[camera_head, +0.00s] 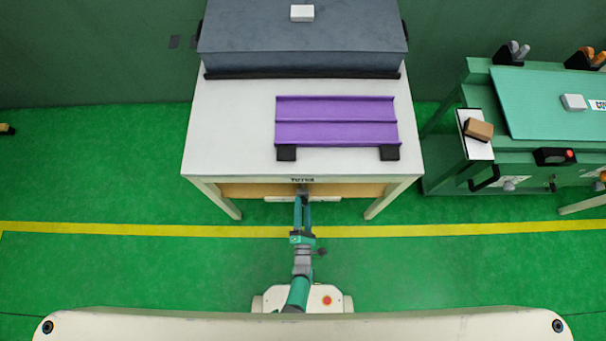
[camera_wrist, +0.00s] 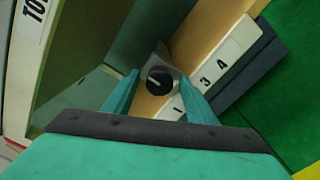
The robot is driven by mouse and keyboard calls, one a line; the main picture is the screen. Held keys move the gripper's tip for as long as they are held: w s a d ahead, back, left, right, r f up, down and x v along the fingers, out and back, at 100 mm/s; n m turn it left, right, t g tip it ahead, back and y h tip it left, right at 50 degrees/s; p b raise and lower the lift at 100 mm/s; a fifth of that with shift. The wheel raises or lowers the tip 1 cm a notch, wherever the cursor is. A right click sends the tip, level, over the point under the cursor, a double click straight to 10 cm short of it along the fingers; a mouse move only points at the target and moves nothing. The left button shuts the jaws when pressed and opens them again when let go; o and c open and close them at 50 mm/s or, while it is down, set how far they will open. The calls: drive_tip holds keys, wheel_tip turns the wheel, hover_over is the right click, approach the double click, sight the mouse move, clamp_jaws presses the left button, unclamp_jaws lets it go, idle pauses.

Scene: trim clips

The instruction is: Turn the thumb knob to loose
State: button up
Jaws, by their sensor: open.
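The thumb knob (camera_wrist: 160,83) is a round black knob with a white pointer line, on a grey mount in the wrist view. Its line points to the upper left of that picture. My gripper (camera_wrist: 158,77) has its two teal fingers apart, one on each side of the knob. I cannot tell whether either finger touches it. In the head view my gripper (camera_head: 302,191) is at the front of the white table, under its top edge, and the knob cannot be made out there.
A white strip (camera_wrist: 228,57) with printed numbers lies beside the knob. The white table (camera_head: 235,130) carries a purple rack (camera_head: 337,134) and a dark grey box (camera_head: 300,28). A green workbench (camera_head: 455,125) stands to the right.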

drive_tip(key=s, duration=1)
drive_tip(key=shift+s, duration=0.4)
drive_tip(key=s+r+m+g, duration=0.1)
drive_tip(key=s+r+m, duration=0.1)
drive_tip(key=r+m, duration=0.6)
drive_tip(key=s+r+m, duration=0.3)
drive_tip(key=r+m, duration=0.4)
drive_tip(key=r, duration=1.1)
drive_tip(key=s+r+m+g, duration=0.1)
drive_tip(key=s+r+m, duration=0.2)
drive_tip(key=r+m, duration=0.5)
wheel_tip(320, 180, up, 6)
drive_tip(key=shift+r+m+g, duration=0.1)
drive_tip(key=shift+m+g, duration=0.2)
